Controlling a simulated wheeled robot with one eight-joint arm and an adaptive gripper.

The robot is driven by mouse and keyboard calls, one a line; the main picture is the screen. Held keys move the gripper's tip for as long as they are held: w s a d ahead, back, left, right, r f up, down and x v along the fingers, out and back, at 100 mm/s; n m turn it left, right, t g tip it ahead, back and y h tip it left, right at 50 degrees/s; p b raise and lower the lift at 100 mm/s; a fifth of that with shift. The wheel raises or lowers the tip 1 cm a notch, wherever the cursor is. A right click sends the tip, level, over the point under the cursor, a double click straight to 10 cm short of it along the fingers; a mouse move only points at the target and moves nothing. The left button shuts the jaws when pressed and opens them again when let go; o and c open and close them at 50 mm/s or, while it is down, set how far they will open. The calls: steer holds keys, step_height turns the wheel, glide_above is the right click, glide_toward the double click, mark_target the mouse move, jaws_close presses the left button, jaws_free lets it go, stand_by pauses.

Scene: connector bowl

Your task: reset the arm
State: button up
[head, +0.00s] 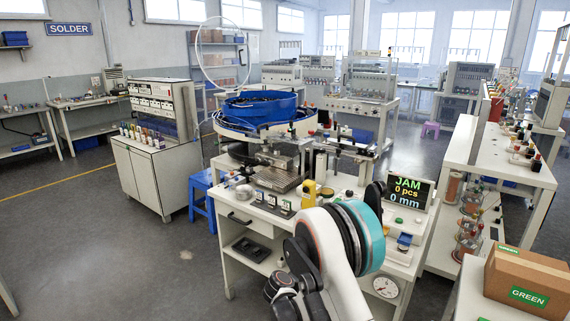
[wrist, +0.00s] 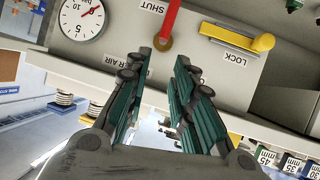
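In the wrist view my gripper (wrist: 162,66) has its two dark green padded fingers apart, with nothing between them. Beyond the fingertips is a pale panel, seen upside down, with a red lever (wrist: 171,17) by the word SHUT and a yellow handle (wrist: 262,43) by the word LOCK. A round gauge (wrist: 82,18) is at the upper left. In the head view my white and teal arm fills the lower middle and its gripper cannot be made out. The blue bowl (head: 258,104) stands on the bench behind it. A display (head: 400,191) reads JAM, 0 pcs, 0 mm.
A cardboard box (head: 526,279) marked GREEN is at the lower right. A white side bench (head: 499,160) with bottles runs along the right. A cabinet (head: 158,172) and a blue stool (head: 203,204) stand left of the bench. The grey floor at the left is clear.

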steer(key=s+d+r+n+g+y, duration=0.1)
steer(key=s+d+r+y, duration=0.1)
steer(key=s+r, duration=0.45)
steer(key=s+d+r+n+y, duration=0.1)
steer(key=s+d+r+n, duration=0.15)
steer(key=r, duration=0.65)
steer(key=s+d+r+n+g+y, duration=0.1)
steer(key=s+d+r+y, duration=0.1)
steer(key=s+r, duration=0.45)
steer(key=s+r+n+y, duration=0.1)
steer(key=s+r+y, duration=0.1)
steer(key=s, duration=1)
steer(key=s+a+r+n+y, duration=0.1)
steer(key=s+r+n+y, duration=0.1)
steer(key=s, duration=1)
steer(key=shift+s+r, duration=0.15)
steer(key=shift+r, duration=0.4)
